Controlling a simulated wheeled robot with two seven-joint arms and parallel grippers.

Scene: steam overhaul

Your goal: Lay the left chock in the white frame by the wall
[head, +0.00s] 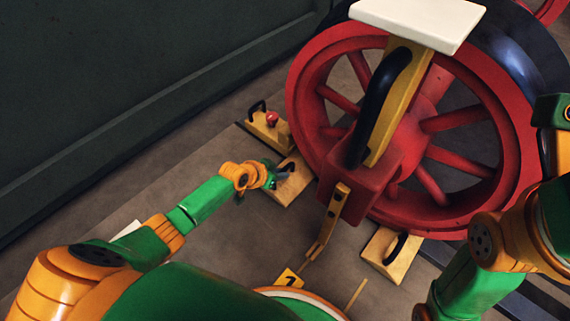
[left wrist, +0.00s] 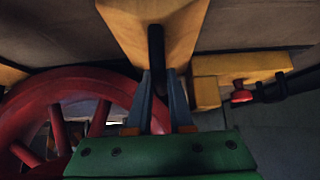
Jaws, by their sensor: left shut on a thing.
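The left chock (head: 293,186) is a yellow wooden wedge with a black handle, at the left foot of the red wheel. My left gripper (head: 282,174) is at its handle. In the left wrist view, the fingers (left wrist: 160,103) are shut on the black handle (left wrist: 156,50), with the chock's wood (left wrist: 185,28) beyond. I cannot tell whether the chock is clear of the floor. A small piece of white (head: 128,229), perhaps the white frame, shows behind my left arm; most of it is hidden. My right gripper is out of view.
A yellow block with a red knob (head: 271,118) stands just behind the left chock. The red wheel (head: 310,75) is close on the right. Another chock (head: 389,256) sits at the wheel's right foot. Bare floor (head: 185,160) lies between my left arm and the dark wall (head: 110,70).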

